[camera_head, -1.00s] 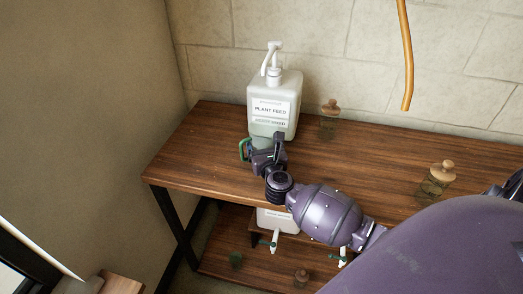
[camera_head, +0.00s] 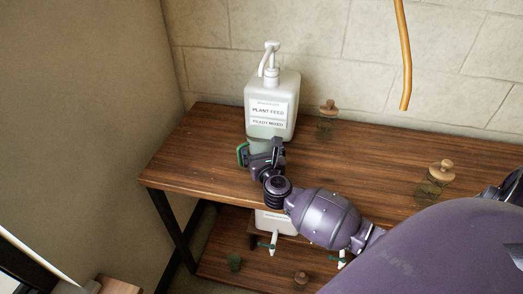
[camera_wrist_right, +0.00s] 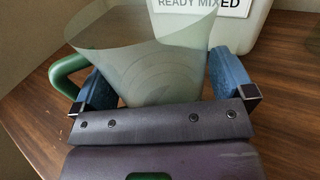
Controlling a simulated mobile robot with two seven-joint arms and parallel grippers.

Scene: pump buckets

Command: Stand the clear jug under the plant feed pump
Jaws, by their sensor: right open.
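The plant feed pump (camera_head: 272,100) is a white bottle with a pump head, its label reading PLANT FEED, near the back left of the wooden table. Its spout (camera_head: 262,68) points toward the front. The clear, green-tinted jug (camera_wrist_right: 140,50) stands on the table close in front of the bottle, below the spout in the head view. Its green handle (camera_wrist_right: 68,74) is on the left. My right gripper (camera_head: 262,151) is open, its fingers on either side of the jug. The jug's lower part is hidden by the gripper. My left gripper is not in view.
Glass jars with wooden knobs stand at the back (camera_head: 327,121) and the right (camera_head: 437,180) of the table (camera_head: 190,160). A yellow hose (camera_head: 404,60) hangs above. White containers with taps are on the lower shelf. The table's left end is clear.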

